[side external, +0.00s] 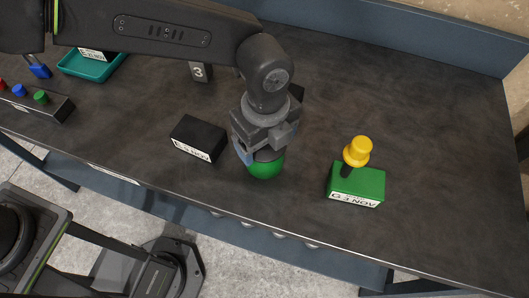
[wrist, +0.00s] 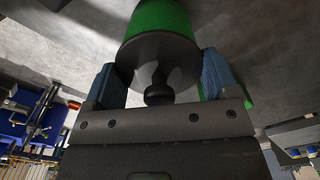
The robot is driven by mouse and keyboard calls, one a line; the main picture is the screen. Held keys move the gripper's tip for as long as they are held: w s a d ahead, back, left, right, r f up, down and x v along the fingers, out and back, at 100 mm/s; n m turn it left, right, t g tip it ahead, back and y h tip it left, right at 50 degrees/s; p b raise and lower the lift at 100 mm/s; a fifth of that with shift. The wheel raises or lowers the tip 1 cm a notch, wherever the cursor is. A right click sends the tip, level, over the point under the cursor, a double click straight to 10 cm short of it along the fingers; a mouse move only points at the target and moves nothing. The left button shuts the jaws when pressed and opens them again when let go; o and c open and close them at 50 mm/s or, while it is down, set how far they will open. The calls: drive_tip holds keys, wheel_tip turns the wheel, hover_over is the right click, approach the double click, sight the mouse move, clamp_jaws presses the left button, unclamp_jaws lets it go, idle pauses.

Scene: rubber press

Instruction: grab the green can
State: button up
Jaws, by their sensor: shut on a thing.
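The green can (side external: 266,169) is under my gripper (side external: 260,154) near the front middle of the dark table in the side view. In the wrist view the can (wrist: 158,17) has a green body and a dark end with a black knob. My gripper (wrist: 160,78) is shut on this dark end, with one blue finger on each side. The side view does not clearly show whether the can touches the table. My gripper hides its upper part there.
A black box (side external: 198,138) with a white label stands just left of the can. A green box (side external: 357,184) with a yellow-topped handle (side external: 358,151) stands to the right. A teal tray (side external: 92,67) and a button panel (side external: 38,101) are far left. The table's right side is clear.

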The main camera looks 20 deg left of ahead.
drive_tip(key=shift+c, duration=1)
drive_tip(key=shift+r, duration=0.1)
